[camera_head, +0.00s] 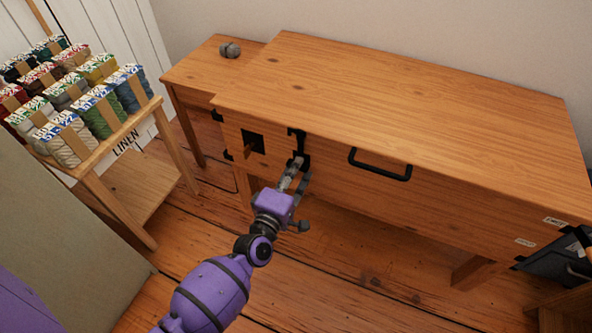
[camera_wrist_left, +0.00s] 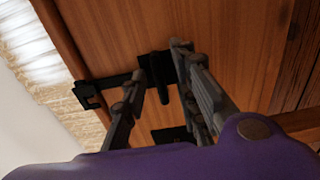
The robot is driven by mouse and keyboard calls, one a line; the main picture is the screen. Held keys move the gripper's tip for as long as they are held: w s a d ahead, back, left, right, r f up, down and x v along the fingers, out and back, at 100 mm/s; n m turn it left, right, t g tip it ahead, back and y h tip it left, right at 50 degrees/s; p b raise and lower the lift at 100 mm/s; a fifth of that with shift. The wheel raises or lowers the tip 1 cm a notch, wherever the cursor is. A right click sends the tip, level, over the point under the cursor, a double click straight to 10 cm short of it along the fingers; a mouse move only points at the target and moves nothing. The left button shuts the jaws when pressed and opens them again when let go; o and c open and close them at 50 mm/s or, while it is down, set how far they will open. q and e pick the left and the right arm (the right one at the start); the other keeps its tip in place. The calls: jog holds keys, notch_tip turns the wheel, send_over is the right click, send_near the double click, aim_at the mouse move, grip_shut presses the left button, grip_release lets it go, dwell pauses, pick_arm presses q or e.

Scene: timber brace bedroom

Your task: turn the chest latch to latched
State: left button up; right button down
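The black chest latch (camera_head: 297,134) is on the front of the wooden chest (camera_head: 390,95), just below the lid edge. In the left wrist view the latch (camera_wrist_left: 154,66) shows a dark bar reaching left to a bracket and a short lever pointing down the picture. My left gripper (camera_head: 301,168) is at the latch, its fingers spread apart. In the left wrist view the gripper (camera_wrist_left: 158,74) has one finger on each side of the lever. I cannot tell whether a finger touches it. In the head view the fingers partly hide the latch's lower part.
A black handle (camera_head: 380,165) and a square dark opening (camera_head: 253,142) are on the chest front. A yarn shelf (camera_head: 110,140) stands at left. A grey object (camera_head: 230,50) rests on the small table behind. A dark bin (camera_head: 560,262) is at right. The floor before the chest is clear.

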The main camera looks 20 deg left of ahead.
pick_arm(q)
jog(key=shift+s, duration=0.1)
jog(key=s, duration=1.1)
jog(key=shift+s+a, duration=0.2)
jog(key=shift+s, duration=0.2)
